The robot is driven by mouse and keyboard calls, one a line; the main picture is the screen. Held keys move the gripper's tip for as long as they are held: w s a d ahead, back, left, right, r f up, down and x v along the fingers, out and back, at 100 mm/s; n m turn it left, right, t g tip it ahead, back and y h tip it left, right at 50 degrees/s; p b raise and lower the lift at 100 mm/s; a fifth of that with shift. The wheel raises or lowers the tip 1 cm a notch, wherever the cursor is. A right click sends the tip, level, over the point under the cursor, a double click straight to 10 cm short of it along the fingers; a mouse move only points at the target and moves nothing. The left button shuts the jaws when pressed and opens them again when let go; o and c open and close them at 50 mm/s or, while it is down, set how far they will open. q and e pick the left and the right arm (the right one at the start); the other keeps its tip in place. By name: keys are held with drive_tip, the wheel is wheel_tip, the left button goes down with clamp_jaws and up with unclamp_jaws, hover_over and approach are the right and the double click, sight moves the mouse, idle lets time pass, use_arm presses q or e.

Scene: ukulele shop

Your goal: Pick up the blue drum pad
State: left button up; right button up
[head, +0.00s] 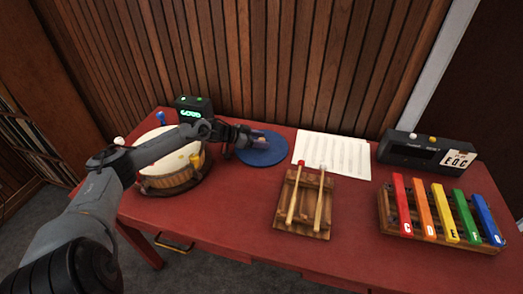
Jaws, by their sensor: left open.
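The blue drum pad (266,151) is a flat round disc lying on the red table, left of the sheet music. My left gripper (252,137) is open at the pad's left part, with its fingers over or beside the pad's upper left edge. I cannot tell whether the fingers touch the pad. The gripper and wrist hide a little of the pad's left side. My right gripper does not show.
A drum (170,180) stands under my left forearm, with a small black box (194,109) with green digits behind it. Sheet music (333,154), a wooden rack with mallets (304,203), a colored xylophone (442,217) and a black device (427,150) stand to the right.

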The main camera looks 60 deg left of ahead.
use_arm(q)
drive_tip(key=shift+w+d+f, duration=0.1)
drive_tip(key=shift+w+f, duration=0.05)
drive_tip(key=shift+w, duration=0.25)
drive_tip(key=shift+c, duration=0.4)
drive_tip(key=c, duration=0.9)
clamp_jaws()
drive_tip(key=shift+r, duration=0.2)
